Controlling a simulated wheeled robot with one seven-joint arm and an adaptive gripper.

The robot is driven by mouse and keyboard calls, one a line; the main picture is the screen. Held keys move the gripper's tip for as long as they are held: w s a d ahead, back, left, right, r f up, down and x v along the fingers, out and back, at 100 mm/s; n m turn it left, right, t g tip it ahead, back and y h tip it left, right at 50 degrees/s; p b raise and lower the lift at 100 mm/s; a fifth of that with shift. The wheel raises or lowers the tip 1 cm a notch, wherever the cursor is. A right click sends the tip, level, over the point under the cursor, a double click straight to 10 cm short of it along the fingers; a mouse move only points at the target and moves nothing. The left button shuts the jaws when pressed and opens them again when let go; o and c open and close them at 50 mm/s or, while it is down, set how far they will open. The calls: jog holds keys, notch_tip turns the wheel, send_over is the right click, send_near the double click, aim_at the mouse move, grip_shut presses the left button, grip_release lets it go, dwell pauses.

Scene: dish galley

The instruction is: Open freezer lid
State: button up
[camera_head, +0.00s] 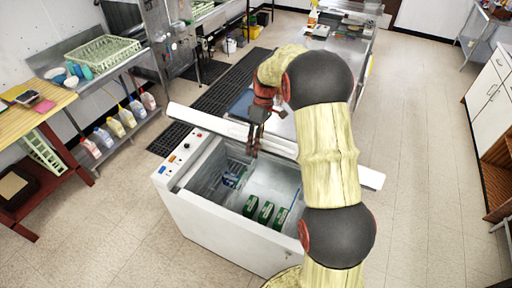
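The white chest freezer (218,226) stands on the tiled floor in the lower middle of the view. Its lid (190,115) is raised at the far side and shows nearly edge-on as a long white bar. The inside is exposed, with several green boxes (265,212) and blue packages (232,180) in it. My gripper (254,152) points down in front of the lid, over the far part of the opening. Its fingers look close together, and I cannot tell whether they touch the lid. My arm hides the freezer's right part and part of the lid.
A wooden table (32,110) and a steel counter with a green dish rack (103,54) stand at the left, with bottles (115,126) on a low shelf. A long steel table (335,45) stands behind the freezer. Floor at the right is clear up to white cabinets (491,90).

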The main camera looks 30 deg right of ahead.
jog(key=shift+w+d+r+p, duration=0.55)
jog(key=shift+d+r+p, duration=0.3)
jog(key=shift+r, duration=0.35)
jog(key=shift+w+d+r+p, duration=0.5)
jog(key=shift+d+r+p, duration=0.1)
jog(key=shift+r+p, duration=0.5)
jog(key=shift+w+d+r+p, duration=0.55)
jog(key=shift+d+r+p, duration=0.25)
jog(key=shift+r, duration=0.45)
jog(key=shift+c, duration=1.3)
